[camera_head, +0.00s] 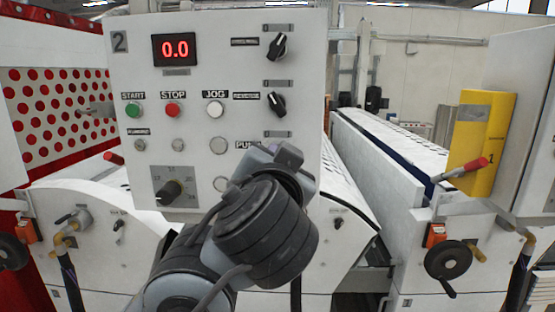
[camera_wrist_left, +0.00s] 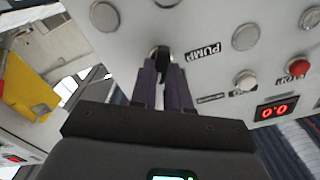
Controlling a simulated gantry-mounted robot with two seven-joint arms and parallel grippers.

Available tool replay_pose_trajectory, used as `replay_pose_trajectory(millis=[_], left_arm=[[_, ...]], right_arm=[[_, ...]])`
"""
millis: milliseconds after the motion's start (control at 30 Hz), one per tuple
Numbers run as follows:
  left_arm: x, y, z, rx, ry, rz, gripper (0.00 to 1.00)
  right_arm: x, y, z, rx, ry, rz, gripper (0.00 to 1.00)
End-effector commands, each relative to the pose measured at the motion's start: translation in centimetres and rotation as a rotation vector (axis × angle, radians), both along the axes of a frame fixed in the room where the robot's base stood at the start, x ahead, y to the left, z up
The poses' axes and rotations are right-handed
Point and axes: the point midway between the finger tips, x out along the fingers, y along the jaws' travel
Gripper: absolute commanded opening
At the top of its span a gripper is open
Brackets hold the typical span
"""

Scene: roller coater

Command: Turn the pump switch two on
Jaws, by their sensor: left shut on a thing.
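The white control panel (camera_head: 225,60) is marked 2 at its top left. In the left wrist view a black switch knob (camera_wrist_left: 161,51) sits beside the PUMP label (camera_wrist_left: 203,50). My left gripper (camera_wrist_left: 163,66) is shut on this knob, one dark finger on either side. Which way the knob points cannot be told, as the fingers cover most of it. In the head view my left gripper (camera_head: 286,156) is at the panel's lower right, and my arm hides the knob and most of the PUMP label (camera_head: 242,145). My right gripper is out of view.
Two other black knobs, the upper (camera_head: 278,46) and the lower (camera_head: 277,103), sit above my gripper. A red display (camera_head: 174,49) reads 0.0. A yellow box (camera_head: 481,143) stands at the right.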

Motion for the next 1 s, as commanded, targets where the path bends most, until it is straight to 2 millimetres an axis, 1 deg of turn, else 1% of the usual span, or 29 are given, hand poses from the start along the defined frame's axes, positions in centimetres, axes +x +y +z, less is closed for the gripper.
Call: replay_pose_trajectory(millis=[167,200,333,367,600,733,867,1000], left_arm=[[-0.1,0.0,0.1,0.003,-0.001,-0.001,0.0],[-0.1,0.0,0.1,0.003,-0.002,-0.001,0.2],[0.0,0.0,0.1,0.002,-0.001,-0.001,0.4],[0.0,0.0,0.1,0.002,-0.001,-0.001,0.41],[0.0,0.0,0.0,0.001,-0.001,-0.001,0.41],[-0.5,0.0,0.0,0.0,-0.001,-0.002,0.41],[-1.9,-0.1,-0.2,0.0,-0.002,-0.004,0.41],[-4.2,0.1,-0.2,-0.001,-0.004,-0.005,0.41]], right_arm=[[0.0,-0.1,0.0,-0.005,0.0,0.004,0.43],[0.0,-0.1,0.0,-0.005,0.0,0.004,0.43],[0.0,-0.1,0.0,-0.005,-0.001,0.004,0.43],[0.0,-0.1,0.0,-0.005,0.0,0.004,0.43],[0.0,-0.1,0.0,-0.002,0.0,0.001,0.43],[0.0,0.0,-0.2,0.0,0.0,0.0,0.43],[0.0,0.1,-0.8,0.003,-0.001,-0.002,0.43],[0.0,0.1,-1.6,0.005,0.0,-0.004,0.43]])
